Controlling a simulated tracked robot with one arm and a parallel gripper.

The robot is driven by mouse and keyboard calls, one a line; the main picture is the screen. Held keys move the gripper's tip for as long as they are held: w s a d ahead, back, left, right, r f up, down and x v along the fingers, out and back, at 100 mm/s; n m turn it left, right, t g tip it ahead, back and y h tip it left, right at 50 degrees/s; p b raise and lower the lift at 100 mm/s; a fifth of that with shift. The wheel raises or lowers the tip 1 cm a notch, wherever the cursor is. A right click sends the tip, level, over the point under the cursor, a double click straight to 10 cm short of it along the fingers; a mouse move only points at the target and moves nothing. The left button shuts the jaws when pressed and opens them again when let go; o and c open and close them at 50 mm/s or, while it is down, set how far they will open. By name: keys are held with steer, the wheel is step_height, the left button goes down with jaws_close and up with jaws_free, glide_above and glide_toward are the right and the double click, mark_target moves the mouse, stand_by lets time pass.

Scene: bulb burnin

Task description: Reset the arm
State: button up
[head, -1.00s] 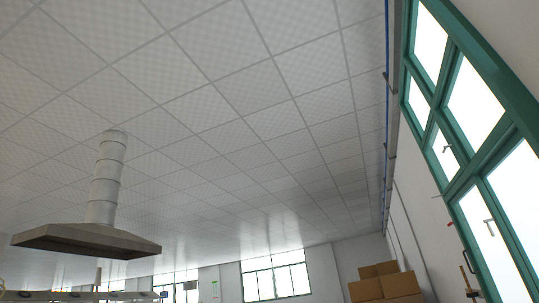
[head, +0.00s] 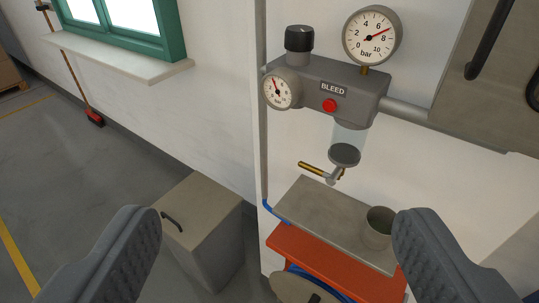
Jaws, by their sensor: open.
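My gripper (head: 270,255) shows at the bottom of the head view. Its two dark grey fingers stand wide apart at the lower left and lower right, with nothing between their tips. Beyond it, on the white wall, is a grey air unit (head: 325,85) with a red button under a BLEED label, a black knob, two dials and a clear bowl. A brass-handled valve (head: 320,171) hangs below it. The right finger overlaps the view of a grey cup (head: 379,227) on a grey shelf (head: 320,215); I cannot tell how near they are.
A grey box (head: 200,215) with a black handle stands on the floor at centre left. A red-orange surface (head: 330,268) lies below the shelf. A grey cabinet (head: 490,80) is at upper right.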

step_height(320, 180, up, 13)
steer(key=p, duration=1.2)
